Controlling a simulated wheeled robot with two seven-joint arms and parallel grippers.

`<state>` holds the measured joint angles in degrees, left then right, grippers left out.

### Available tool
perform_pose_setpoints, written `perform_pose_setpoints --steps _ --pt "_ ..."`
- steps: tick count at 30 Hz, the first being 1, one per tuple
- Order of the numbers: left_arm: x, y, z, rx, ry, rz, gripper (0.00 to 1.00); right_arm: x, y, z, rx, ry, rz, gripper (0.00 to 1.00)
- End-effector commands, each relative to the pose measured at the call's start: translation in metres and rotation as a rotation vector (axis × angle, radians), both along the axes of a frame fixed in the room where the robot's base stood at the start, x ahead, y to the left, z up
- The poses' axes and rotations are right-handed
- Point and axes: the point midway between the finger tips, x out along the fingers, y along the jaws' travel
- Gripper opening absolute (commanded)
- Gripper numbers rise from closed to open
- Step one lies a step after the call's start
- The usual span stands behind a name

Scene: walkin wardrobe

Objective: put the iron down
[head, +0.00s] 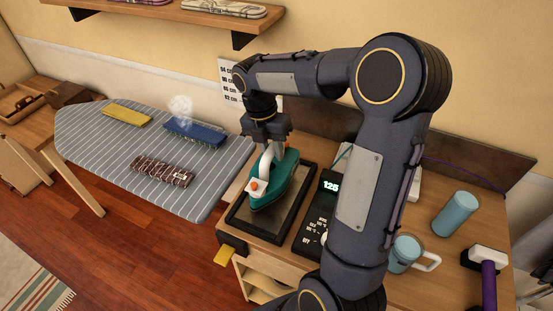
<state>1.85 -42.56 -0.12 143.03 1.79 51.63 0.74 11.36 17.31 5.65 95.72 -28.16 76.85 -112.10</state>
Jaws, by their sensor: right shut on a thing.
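A teal iron (284,186) with a white handle and orange parts is at the dark framed plate (240,213) on the wooden table. My right gripper (272,155) points down from above and is shut on the iron's handle. The iron's underside is hidden, so I cannot tell if it touches the plate. My left gripper is not in view.
A striped ironing board (225,172) at left holds a yellow cloth (127,115), a steaming blue cloth (194,132) and a patterned cloth (162,172). Right of the plate are a black display unit (309,226), a mug (404,254) and a blue cylinder (455,214).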

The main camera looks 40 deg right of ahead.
Motion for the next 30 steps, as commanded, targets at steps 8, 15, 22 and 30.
perform_pose_setpoints --steps 8,15,22,30 --pt "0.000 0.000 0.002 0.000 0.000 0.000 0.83 -0.005 -0.011 -0.018 0.000 0.001 0.000 0.00" --pt "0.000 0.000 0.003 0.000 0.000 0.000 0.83 -0.005 -0.010 -0.042 0.001 -0.001 0.001 0.00" --pt "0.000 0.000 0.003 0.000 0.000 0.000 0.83 -0.004 -0.010 -0.042 0.000 -0.003 0.000 0.00" --pt "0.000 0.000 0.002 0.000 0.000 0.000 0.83 -0.005 -0.010 -0.046 0.001 0.000 0.000 0.36"
